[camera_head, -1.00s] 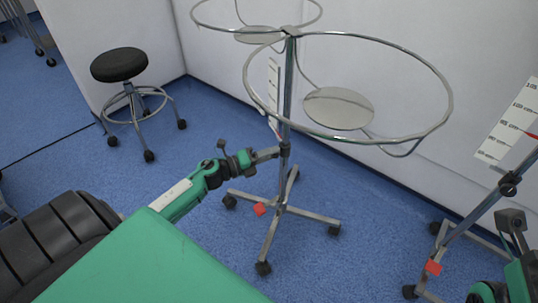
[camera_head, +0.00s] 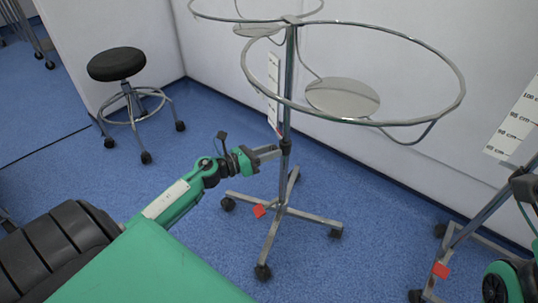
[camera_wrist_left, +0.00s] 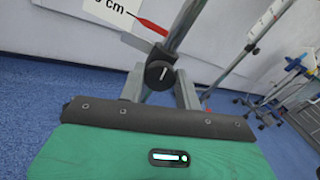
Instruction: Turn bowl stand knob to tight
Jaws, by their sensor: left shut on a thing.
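The bowl stand (camera_head: 287,100) is a metal post with two large rings at the top and a wheeled cross base. Its small black knob (camera_head: 286,146) sits midway up the post. In the left wrist view the round knob (camera_wrist_left: 160,75) shows a pale line on its face, running nearly upright with a slight lean. My left gripper (camera_head: 277,152) reaches the post from the left, its fingers on either side of the knob and shut on it. My right arm shows only in part at the lower right edge; its fingertips are out of view.
A black round stool (camera_head: 116,64) stands at the left. A second wheeled stand (camera_head: 462,236) with a red tab is at the right. White walls close off the back; blue floor lies open between.

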